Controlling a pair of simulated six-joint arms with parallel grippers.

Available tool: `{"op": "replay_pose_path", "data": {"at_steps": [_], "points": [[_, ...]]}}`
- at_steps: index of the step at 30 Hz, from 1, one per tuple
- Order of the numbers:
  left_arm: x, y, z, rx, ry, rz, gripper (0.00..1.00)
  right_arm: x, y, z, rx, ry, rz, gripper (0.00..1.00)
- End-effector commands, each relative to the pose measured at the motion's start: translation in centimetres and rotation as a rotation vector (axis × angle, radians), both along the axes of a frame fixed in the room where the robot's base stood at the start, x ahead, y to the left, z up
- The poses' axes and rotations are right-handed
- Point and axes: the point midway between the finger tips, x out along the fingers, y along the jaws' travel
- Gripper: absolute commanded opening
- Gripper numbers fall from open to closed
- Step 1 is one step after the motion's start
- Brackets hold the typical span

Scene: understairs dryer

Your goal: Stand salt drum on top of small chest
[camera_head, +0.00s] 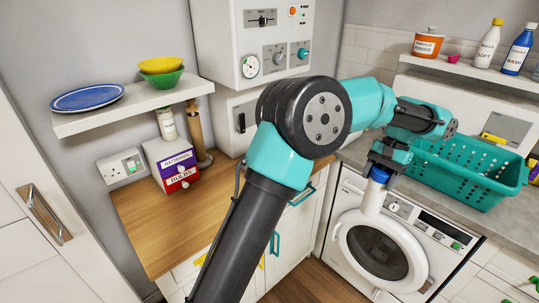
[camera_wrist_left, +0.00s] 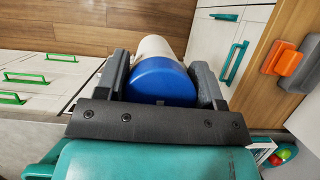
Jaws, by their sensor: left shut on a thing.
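My left gripper (camera_head: 382,172) is shut on the salt drum (camera_head: 373,198), a white cylinder with a blue lid. It holds the drum by the lid, in front of the washing machine's top edge. In the left wrist view the blue lid (camera_wrist_left: 163,80) sits between the two dark fingers, with the white body beyond. The small chest (camera_head: 158,150) stands at the back of the wooden counter, far to the left of the gripper. It has a purple and a red drawer front. A pale jar (camera_head: 166,124) shows at its top; I cannot tell whether it stands on it.
A shelf (camera_head: 130,112) with a blue plate and stacked bowls overhangs the chest. A brown wooden cylinder (camera_head: 195,130) stands beside it. The wooden counter (camera_head: 160,225) is clear in front. A teal basket (camera_head: 470,170) stands right of my gripper, above the washing machine (camera_head: 380,250).

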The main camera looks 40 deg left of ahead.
Motion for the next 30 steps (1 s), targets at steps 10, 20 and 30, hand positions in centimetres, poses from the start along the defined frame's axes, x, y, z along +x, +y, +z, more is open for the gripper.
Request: {"op": "replay_pose_path", "data": {"at_steps": [10, 20, 30], "points": [[6.4, 8.7, -0.3, 0.004, 0.001, -0.446, 0.16, 0.0, 0.0, 0.0, 0.000, 0.000, 0.000, 0.91], [10.9, 17.7, -0.1, 0.005, 0.000, -0.890, 0.16, 0.0, 0.0, 0.0, 0.000, 0.000, 0.000, 0.91], [14.0, 27.8, 0.5, 0.005, -0.001, -1.342, 0.16, 0.0, 0.0, 0.0, 0.000, 0.000, 0.000, 0.91]]}}
